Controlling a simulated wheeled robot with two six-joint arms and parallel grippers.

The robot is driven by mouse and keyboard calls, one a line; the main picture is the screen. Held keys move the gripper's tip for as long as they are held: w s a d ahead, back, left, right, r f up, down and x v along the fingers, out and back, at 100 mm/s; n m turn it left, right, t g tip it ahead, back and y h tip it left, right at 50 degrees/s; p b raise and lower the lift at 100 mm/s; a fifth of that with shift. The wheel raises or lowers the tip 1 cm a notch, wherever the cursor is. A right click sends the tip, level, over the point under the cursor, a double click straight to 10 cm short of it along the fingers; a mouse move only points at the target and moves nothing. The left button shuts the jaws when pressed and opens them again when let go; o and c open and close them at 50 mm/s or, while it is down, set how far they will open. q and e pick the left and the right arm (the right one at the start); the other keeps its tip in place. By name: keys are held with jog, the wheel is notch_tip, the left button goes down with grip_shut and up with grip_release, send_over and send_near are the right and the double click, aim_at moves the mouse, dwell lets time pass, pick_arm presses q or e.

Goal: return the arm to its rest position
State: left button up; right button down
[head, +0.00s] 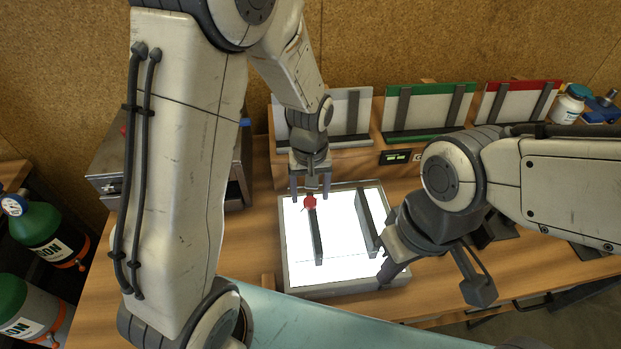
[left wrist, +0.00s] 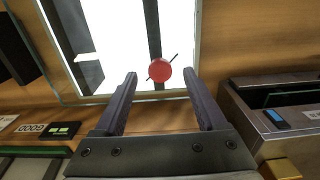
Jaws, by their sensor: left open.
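My left gripper (head: 310,196) hangs over the back edge of a grey-framed light panel (head: 335,284). It is open. A red round knob (head: 310,202) on a dark bar (head: 317,240) shows at its fingertips. In the left wrist view the open left gripper (left wrist: 160,76) has the red knob (left wrist: 160,70) between and just beyond its fingertips; I cannot tell whether they touch it. My right gripper (head: 437,282) is at the panel's right front corner, its two fingers wide apart with nothing seen between them.
A second dark bar (head: 368,222) crosses the panel. Behind stand a green-topped rack (head: 430,108), a red-topped rack (head: 517,101) and a white bottle (head: 569,105). A metal box (head: 107,180) stands left of the panel. Gas cylinders (head: 38,235) are at the far left.

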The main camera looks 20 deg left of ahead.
pick_arm(q)
notch_tip(320, 180, up, 8)
jog(key=b, duration=0.1)
jog(key=shift+r, duration=0.25)
jog(key=s+d+m+b, duration=0.1)
jog(key=s+d+m, duration=0.3)
jog(key=s, duration=0.5)
jog(key=s+d+m+h, duration=0.1)
jog(key=s+d+m, duration=0.2)
jog(key=s+m, duration=0.5)
jog(key=s, duration=0.2)
jog(key=shift+s+d+r+b, duration=0.2)
jog(key=shift+s+d+b, duration=0.1)
jog(key=shift+d+b, duration=0.05)
dwell(1.0)
